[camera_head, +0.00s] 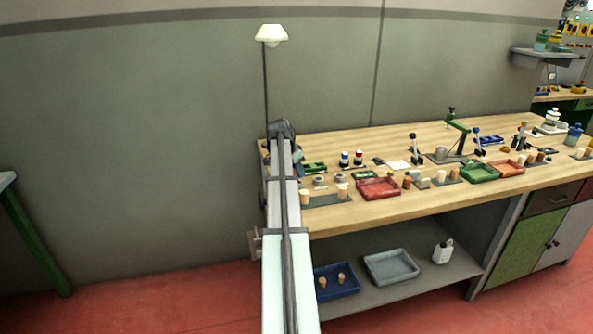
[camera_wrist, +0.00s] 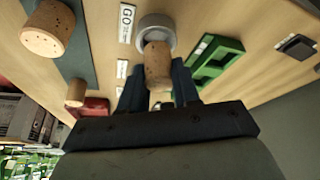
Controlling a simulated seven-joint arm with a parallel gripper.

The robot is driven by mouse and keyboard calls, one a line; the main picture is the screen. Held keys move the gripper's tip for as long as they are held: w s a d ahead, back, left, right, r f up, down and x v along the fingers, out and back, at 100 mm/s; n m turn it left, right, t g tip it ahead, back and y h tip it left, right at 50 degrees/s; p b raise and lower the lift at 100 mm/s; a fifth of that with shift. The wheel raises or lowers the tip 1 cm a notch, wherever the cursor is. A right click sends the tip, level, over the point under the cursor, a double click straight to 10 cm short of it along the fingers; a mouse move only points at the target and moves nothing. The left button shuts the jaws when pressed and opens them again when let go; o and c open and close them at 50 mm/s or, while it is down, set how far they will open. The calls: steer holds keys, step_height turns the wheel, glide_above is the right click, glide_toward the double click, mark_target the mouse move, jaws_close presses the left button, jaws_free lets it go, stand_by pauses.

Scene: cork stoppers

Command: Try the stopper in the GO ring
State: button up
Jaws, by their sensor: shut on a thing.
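My gripper (camera_wrist: 157,72) is shut on a tan cork stopper (camera_wrist: 157,62), held between its two dark fingers. In the wrist view the stopper's far end overlaps the near side of the grey GO ring (camera_wrist: 154,22). I cannot tell whether the stopper is inside the ring or just in front of it. The white GO label (camera_wrist: 127,22) lies on the bench beside the ring. In the head view my arm hides the gripper's hold and the stopper.
Cork stoppers (camera_wrist: 48,28) stand on a dark mat (camera_wrist: 88,45) to the left in the wrist view. A green holder (camera_wrist: 228,46) lies right of the ring. A red tray (camera_head: 378,189) sits along the bench in the head view. A lamp (camera_head: 271,34) rises behind my arm.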

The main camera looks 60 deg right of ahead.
steer(key=shift+f, duration=0.5)
stand_by(0.5)
steer(key=o, duration=1.1)
steer(key=v, duration=1.3)
steer(key=shift+w+r, duration=0.1)
steer(key=shift+r, duration=0.3)
